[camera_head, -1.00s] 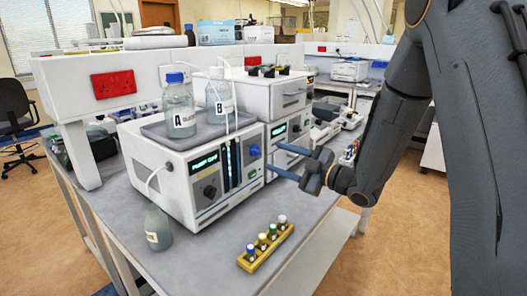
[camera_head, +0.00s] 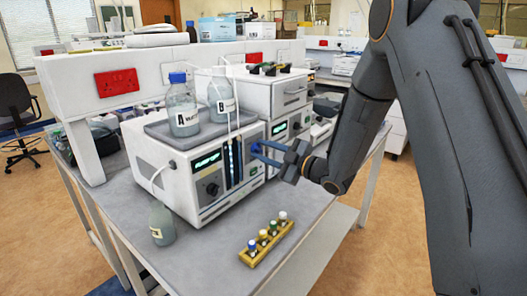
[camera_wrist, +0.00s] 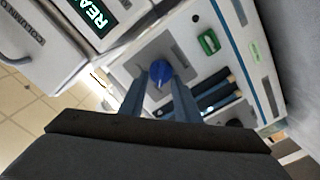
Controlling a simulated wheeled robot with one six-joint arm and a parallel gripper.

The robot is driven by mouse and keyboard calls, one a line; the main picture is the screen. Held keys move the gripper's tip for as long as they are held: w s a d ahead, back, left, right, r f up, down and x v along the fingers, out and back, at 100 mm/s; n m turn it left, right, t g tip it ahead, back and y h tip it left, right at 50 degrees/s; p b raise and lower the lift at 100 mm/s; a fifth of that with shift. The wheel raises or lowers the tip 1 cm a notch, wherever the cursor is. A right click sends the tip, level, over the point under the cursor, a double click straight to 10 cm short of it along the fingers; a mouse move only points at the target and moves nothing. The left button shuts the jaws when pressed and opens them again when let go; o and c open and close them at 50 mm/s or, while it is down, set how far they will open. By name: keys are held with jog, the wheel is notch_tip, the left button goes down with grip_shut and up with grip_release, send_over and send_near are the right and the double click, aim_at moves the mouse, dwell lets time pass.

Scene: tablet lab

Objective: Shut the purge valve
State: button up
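The purge valve appears as a blue knob (camera_wrist: 159,76) on a grey square plate on the front of the white pump unit (camera_head: 180,183). In the wrist view it sits between the tips of my gripper's two blue-grey fingers (camera_wrist: 160,88). The knob has a pointed end. In the head view my gripper (camera_head: 258,153) is at the right part of the pump's front, and its fingers hide most of the knob. The fingers are apart, one on either side of the knob. I cannot tell whether they touch it.
Two bottles (camera_head: 183,108) stand in a grey tray on the pump. White units (camera_head: 280,92) are stacked to its right. A small bottle (camera_head: 161,224) and a yellow vial rack (camera_head: 266,240) stand on the bench (camera_head: 215,262). The bench between rack and pump is clear.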

jog(key=shift+c, duration=1)
jog(key=shift+m, duration=0.3)
jog(key=m, duration=0.3)
jog(key=shift+w+d+r, duration=0.1)
jog(key=m, duration=0.5)
jog(key=shift+w+d, duration=0.15)
jog(key=shift+w, duration=0.05)
jog(key=m+p, duration=0.1)
jog(key=m, duration=0.3)
jog(key=shift+w+d+m, duration=0.1)
jog(key=shift+w+m, duration=0.05)
jog(key=shift+m, duration=0.25)
jog(key=shift+w+d+m+p, duration=0.1)
jog(key=shift+m+p, duration=0.45)
jog(key=shift+m, duration=1.65)
